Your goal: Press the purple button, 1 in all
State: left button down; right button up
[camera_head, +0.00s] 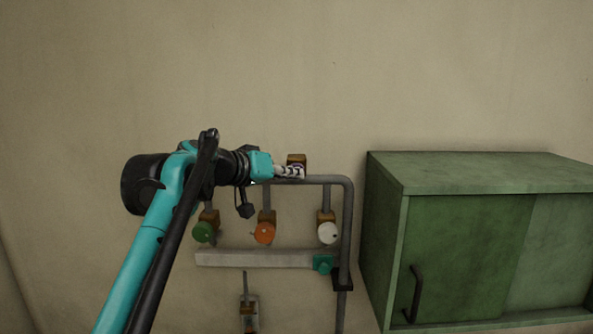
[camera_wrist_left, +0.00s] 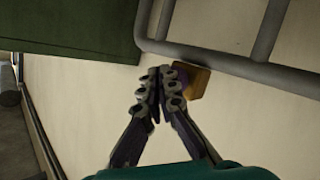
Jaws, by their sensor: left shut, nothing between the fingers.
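A brown block (camera_head: 297,159) is mounted on the wall just above the grey pipe. In the left wrist view, the brown block (camera_wrist_left: 194,82) shows beside my fingertips, with a dark purplish patch (camera_wrist_left: 181,72) on its near face, mostly hidden by the fingers. This looks like the purple button. My left gripper (camera_head: 298,172) is shut and empty. Its fingers, also in the left wrist view (camera_wrist_left: 165,78), are together right in front of the block. I cannot tell whether they touch the button. My right gripper is in neither view.
Green (camera_head: 204,232), orange (camera_head: 264,233) and white (camera_head: 328,233) knobs hang from the grey pipe (camera_head: 348,215) below. A light bar (camera_head: 250,258) and a teal knob (camera_head: 323,265) sit under them. A green cabinet (camera_head: 470,250) stands at right.

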pick_arm(q)
jog(key=shift+w+p, duration=0.4)
jog(key=shift+w, duration=0.1)
dwell(0.8)
dwell(0.4)
jog(key=shift+s, duration=0.95)
jog(key=s+b, duration=0.1)
jog(key=s, duration=0.4)
jog(key=shift+f, duration=0.15)
